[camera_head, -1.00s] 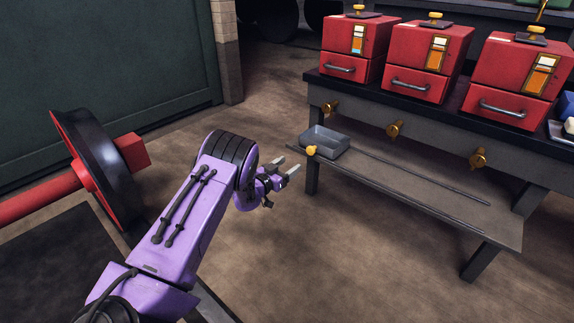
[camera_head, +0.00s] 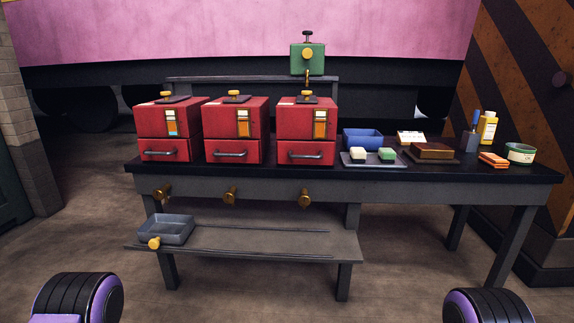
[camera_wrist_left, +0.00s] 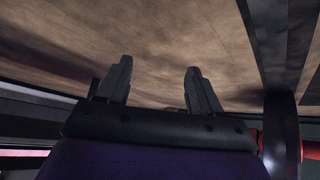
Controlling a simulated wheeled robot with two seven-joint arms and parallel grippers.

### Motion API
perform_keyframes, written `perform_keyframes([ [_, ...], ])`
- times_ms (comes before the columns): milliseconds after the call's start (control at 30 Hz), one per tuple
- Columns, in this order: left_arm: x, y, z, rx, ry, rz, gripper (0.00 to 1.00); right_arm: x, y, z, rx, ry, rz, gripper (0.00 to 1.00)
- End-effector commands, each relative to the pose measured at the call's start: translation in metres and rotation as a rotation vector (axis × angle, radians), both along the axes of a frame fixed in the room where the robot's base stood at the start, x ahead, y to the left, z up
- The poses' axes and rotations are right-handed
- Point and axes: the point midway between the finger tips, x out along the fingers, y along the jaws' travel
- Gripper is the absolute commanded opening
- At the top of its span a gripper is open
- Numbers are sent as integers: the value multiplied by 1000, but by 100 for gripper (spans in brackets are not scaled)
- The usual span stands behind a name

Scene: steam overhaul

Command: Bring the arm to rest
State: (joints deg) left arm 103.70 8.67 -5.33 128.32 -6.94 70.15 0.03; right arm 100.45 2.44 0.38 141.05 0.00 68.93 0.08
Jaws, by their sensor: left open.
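My left gripper (camera_wrist_left: 156,82) shows in the left wrist view with its two grey fingers apart and nothing between them. Brown floor (camera_wrist_left: 160,30) lies beyond the fingertips. In the head view only a purple and black joint of my left arm (camera_head: 80,298) shows at the lower left, and a similar joint of my right arm (camera_head: 488,305) at the lower right. Neither gripper shows in the head view.
A low shelf (camera_head: 260,243) holds a grey tray (camera_head: 170,230). The floor in front is clear.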

Motion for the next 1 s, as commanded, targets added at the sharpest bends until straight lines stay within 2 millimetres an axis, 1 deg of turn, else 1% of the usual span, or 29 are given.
perform_keyframes([
  [33, -26, -11, -1, -8, 62, 6, 66, 0, 0, 0, 0, 0, 0, 43],
  [67, -41, -17, -1, -13, 98, 11, 66, 0, 0, 0, 0, 0, 0, 43],
  [100, -61, -24, 0, -17, 144, 14, 66, 0, 0, 0, 0, 0, 0, 43],
  [167, -90, -35, 2, -24, 213, 14, 66, 0, 0, 0, 0, 0, 0, 43],
  [200, -108, -42, 5, -27, 256, 6, 66, 0, 0, 0, 0, 0, 0, 43],
  [267, -130, -57, 6, -40, 313, -43, 66, 0, 0, 2, 0, 0, 0, 43],
  [300, -124, -53, 35, -38, 297, -29, 66, 0, 0, 31, 1, 1, 0, 43],
  [467, -122, -52, 86, -37, 292, -28, 66, 1, 0, 83, -1, -2, 0, 43],
  [567, -121, -52, 123, -37, 290, -29, 66, 1, -1, 120, -1, -1, 1, 43],
  [667, -121, -52, 169, -36, 289, -29, 66, 1, -1, 166, -3, -3, 2, 43],
  [700, -120, -51, 190, -35, 289, -29, 66, 2, -1, 187, -3, -3, 2, 43],
  [767, -120, -51, 222, -34, 288, -29, 66, 2, -1, 219, -3, -4, 2, 43],
  [800, -120, -51, 243, -34, 288, -29, 66, 2, -2, 240, -3, -4, 2, 43],
  [900, -119, -51, 292, -33, 287, -30, 66, 3, -2, 289, -6, -4, 3, 43],
  [1000, -119, -50, 327, -32, 286, -31, 66, 3, -2, 324, -6, -4, 3, 43],
])
